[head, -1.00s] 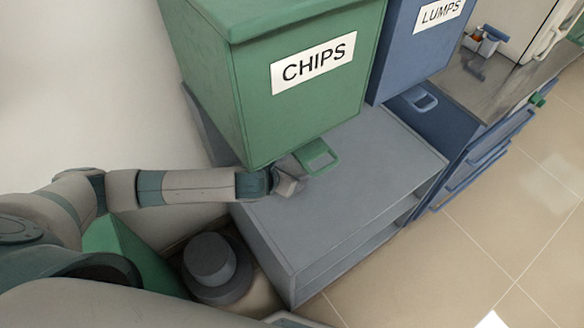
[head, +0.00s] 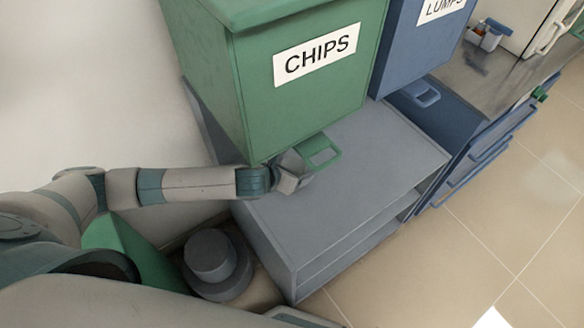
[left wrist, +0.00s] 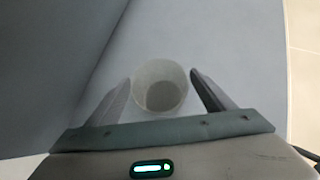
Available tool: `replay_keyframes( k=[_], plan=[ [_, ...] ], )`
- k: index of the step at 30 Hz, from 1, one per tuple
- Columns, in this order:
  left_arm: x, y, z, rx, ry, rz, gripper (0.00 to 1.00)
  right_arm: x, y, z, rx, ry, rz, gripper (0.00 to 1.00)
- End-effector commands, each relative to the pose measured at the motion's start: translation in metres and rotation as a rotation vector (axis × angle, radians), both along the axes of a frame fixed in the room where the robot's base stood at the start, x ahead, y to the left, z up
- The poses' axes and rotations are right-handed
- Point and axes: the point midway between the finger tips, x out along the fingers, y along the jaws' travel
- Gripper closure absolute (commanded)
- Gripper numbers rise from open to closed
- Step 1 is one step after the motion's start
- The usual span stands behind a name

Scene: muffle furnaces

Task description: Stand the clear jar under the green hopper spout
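The green hopper (head: 300,95) is labelled CHIPS and stands over the grey cabinet top. A green loop-shaped part (head: 322,152) sticks out at its lower front edge; the spout opening itself is hidden. My left gripper (head: 290,180) is just below that edge, low over the cabinet top. In the left wrist view the clear jar (left wrist: 160,88) is upright, its round mouth facing the camera. It lies between the two fingers of my left gripper (left wrist: 161,80), with a narrow gap showing on each side. The jar cannot be made out in the head view. My right gripper is out of view.
The grey cabinet top (head: 370,165) is clear to the right of my left gripper. A blue hopper (head: 420,50) labelled LUMPS stands beside the green one. A dark round stepped object (head: 212,262) is left of the cabinet. Tiled floor lies at the right.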

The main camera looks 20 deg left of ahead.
Motion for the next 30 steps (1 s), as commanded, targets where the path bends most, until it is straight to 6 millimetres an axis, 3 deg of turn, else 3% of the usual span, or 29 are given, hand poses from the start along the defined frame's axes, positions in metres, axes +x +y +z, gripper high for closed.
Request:
replay_keyframes(
  k=[16, 30],
  plan=[
    [-0.009, 0.003, 0.012, 0.0, -0.001, 0.0, 0.24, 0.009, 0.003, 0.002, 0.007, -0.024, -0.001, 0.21],
    [-0.092, 0.026, 0.01, 0.001, 0.003, -0.001, 0.24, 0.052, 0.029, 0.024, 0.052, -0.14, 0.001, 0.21]
  ],
)
